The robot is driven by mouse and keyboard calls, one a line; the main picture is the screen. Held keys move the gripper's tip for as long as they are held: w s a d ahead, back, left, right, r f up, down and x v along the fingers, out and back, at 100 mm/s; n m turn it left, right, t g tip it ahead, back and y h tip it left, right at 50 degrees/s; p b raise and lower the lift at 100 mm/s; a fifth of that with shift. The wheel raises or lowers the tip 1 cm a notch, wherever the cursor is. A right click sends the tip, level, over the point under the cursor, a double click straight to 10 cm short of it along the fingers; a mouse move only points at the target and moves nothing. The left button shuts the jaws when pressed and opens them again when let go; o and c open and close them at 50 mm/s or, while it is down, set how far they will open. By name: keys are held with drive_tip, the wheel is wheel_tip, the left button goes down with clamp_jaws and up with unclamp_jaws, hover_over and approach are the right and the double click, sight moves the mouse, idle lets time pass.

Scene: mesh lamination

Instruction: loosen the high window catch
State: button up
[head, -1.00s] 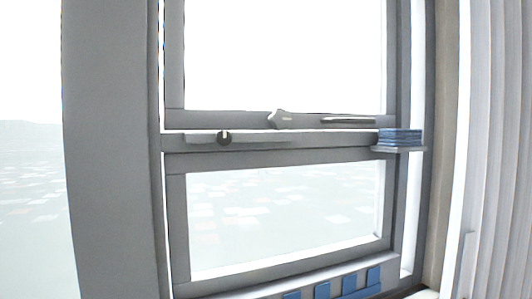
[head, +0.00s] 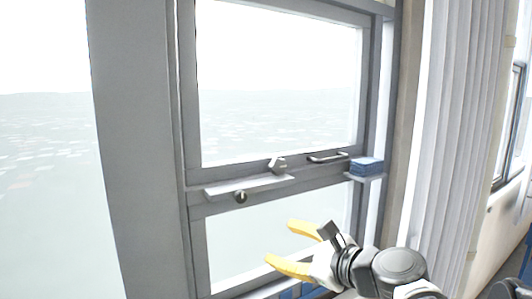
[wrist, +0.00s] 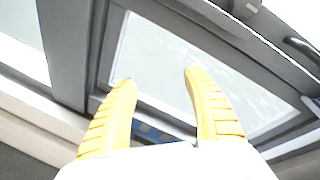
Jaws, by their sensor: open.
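The window catch (head: 277,165) is a small grey lever on the middle rail of the grey window frame, just above a thin ledge (head: 248,186). A round dark knob (head: 240,197) sits under that ledge. A bar handle (head: 327,157) is to the right of the catch; it also shows in the wrist view (wrist: 302,48). My gripper (head: 280,242) has yellow fingers spread apart with nothing between them. In the head view it is below the catch and apart from it. In the wrist view the fingers (wrist: 158,78) lie over the lower pane.
A blue stack (head: 367,165) sits on a small shelf at the right end of the rail. Pale vertical blinds (head: 450,120) hang to the right. Blue pieces (wrist: 150,132) show along the window's lower edge. The space before the upper pane is clear.

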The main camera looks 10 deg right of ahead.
sight(280, 165)
drive_tip(key=w+d+r+m+t+p, duration=0.2)
drive_tip(key=d+r+m+p, duration=0.15)
drive_tip(key=r, duration=0.35)
drive_tip(key=w+d+r+m+t+p, duration=0.1)
drive_tip(key=w+d+r+m+p, duration=0.1)
drive_tip(key=r+m, duration=0.35)
drive_tip(key=shift+h, duration=0.3)
drive_tip(key=x, duration=0.7)
drive_tip(key=r+p+x, duration=0.1)
drive_tip(key=x, duration=0.2)
drive_tip(key=shift+w+r, duration=0.1)
drive_tip(key=shift+w, duration=0.2)
drive_tip(key=shift+c, duration=0.4)
drive_tip(key=shift+s, duration=0.1)
drive_tip(key=c, duration=1.1)
